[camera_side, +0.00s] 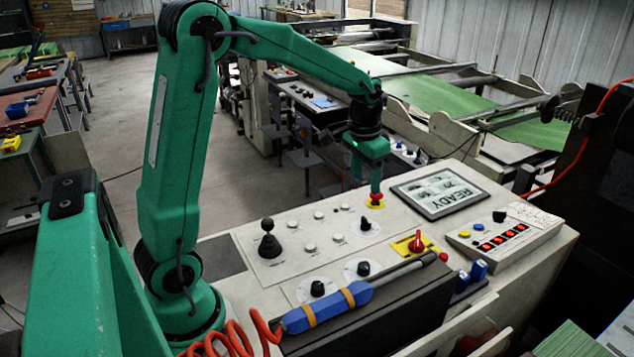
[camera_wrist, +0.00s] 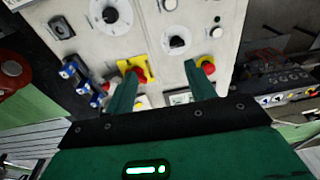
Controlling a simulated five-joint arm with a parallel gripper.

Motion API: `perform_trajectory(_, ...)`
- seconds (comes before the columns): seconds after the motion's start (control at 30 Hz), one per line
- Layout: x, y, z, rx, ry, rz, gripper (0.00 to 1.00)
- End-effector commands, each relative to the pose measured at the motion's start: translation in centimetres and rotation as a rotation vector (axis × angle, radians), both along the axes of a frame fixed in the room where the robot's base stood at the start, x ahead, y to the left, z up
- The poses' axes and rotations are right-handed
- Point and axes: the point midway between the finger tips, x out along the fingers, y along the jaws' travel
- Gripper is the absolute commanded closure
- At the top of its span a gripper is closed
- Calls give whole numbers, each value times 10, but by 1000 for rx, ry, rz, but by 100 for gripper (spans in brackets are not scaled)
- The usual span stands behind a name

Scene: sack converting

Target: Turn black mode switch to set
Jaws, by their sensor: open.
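Several black knobs on white dials sit on the pale control panel (camera_side: 300,272). One black knob (camera_side: 365,224) is near the red button (camera_side: 376,198); others are the middle knob (camera_side: 363,268) and the front knob (camera_side: 317,288). I cannot read which is the mode switch or where set is. My gripper (camera_side: 373,178) hangs over the back of the panel, near the red button, open and empty. In the wrist view, a black knob (camera_wrist: 178,42) lies beyond the gap between my open fingers (camera_wrist: 160,75), and another knob (camera_wrist: 110,15) is at upper left.
A black joystick (camera_side: 269,244) stands on the panel's left. A red switch (camera_side: 416,243) on yellow stands front right. A READY screen (camera_side: 438,194) and a keypad box (camera_side: 504,234) lie right.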

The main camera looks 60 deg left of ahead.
Motion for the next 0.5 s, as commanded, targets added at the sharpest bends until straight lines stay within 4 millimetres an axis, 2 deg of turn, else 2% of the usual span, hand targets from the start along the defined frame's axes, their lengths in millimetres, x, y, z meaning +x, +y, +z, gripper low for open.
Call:
perform_trajectory(0.03,7,6,-11,-3,19,3,45)
perform_trajectory(0.3,36,30,-58,-16,87,2,45)
perform_trajectory(0.5,45,40,-79,-22,113,1,45)
